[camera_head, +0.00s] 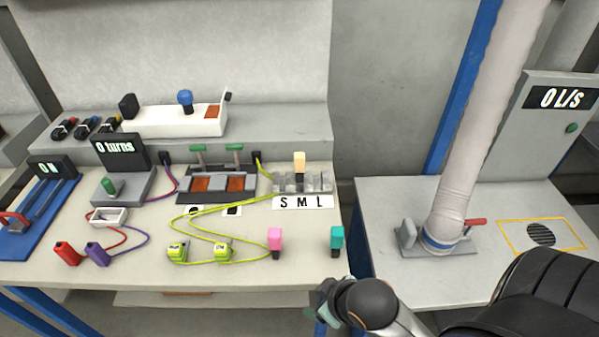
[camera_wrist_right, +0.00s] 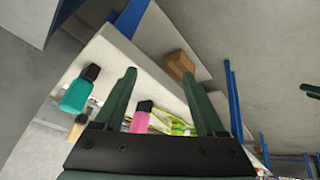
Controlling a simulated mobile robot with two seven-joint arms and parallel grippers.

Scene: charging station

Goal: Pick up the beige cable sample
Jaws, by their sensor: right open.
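The beige cable sample (camera_head: 299,162) stands upright in the grey block (camera_head: 318,182) behind the white S M L label (camera_head: 304,202) in the head view. In the right wrist view the beige sample (camera_wrist_right: 77,127) shows at the lower left, outside the fingers, its lower part hidden. My right gripper (camera_head: 322,312) is at the table's front edge, well in front of the sample and below it in the picture. Its green fingers (camera_wrist_right: 158,75) are open in the right wrist view, with nothing held between them. My left gripper is not in view.
A pink sample (camera_head: 275,240) and a teal sample (camera_head: 337,237) stand near the table's front right, between my right gripper and the block. Yellow-green cables (camera_head: 210,228) lie left of them. A second table (camera_head: 385,270) with a hose stands on the right.

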